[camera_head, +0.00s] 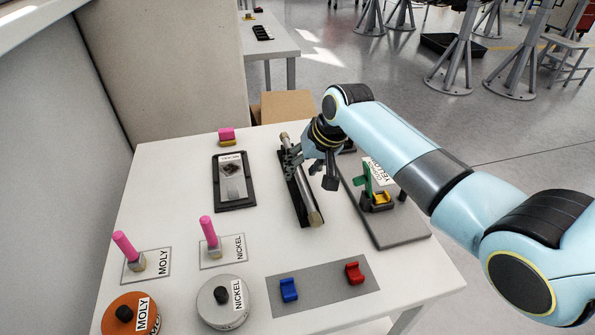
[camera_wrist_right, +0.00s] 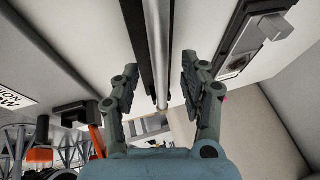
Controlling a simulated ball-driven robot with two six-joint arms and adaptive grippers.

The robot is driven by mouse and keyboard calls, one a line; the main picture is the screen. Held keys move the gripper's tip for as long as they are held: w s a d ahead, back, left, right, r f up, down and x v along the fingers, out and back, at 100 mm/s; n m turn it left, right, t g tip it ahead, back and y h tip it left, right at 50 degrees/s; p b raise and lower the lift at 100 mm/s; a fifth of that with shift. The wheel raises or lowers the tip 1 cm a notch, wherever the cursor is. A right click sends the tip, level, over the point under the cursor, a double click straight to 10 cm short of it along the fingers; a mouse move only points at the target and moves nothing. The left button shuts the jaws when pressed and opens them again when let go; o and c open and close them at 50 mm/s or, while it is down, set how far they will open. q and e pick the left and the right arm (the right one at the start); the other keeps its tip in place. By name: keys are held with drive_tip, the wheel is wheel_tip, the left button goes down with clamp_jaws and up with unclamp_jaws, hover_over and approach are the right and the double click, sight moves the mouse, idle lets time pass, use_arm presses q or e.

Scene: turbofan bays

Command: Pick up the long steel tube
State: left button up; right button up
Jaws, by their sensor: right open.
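The long steel tube (camera_head: 308,199) lies along a narrow black holder (camera_head: 293,204) in the middle of the white table. My right gripper (camera_head: 309,168) is over the far half of the tube, and its fingers hide part of it. In the right wrist view the tube (camera_wrist_right: 158,45) runs between the two spread fingers of my right gripper (camera_wrist_right: 158,82), with a gap on each side. The gripper is open and holds nothing. My left gripper is not in view.
Left of the tube lies a black tray (camera_head: 234,207). To the right is a grey plate (camera_head: 399,239) with a green and yellow fixture (camera_head: 377,200). A grey mat (camera_head: 322,291) with blue and red clips, labelled pink-handled tools and two round tins are nearer.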

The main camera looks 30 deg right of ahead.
drive_tip(key=shift+w+a+f, duration=0.1)
drive_tip(key=shift+w+f, duration=0.25)
drive_tip(key=shift+f, duration=0.25)
drive_tip(key=shift+s, duration=0.1)
clamp_jaws()
drive_tip(key=shift+r, duration=0.1)
wheel_tip(320, 180, up, 10)
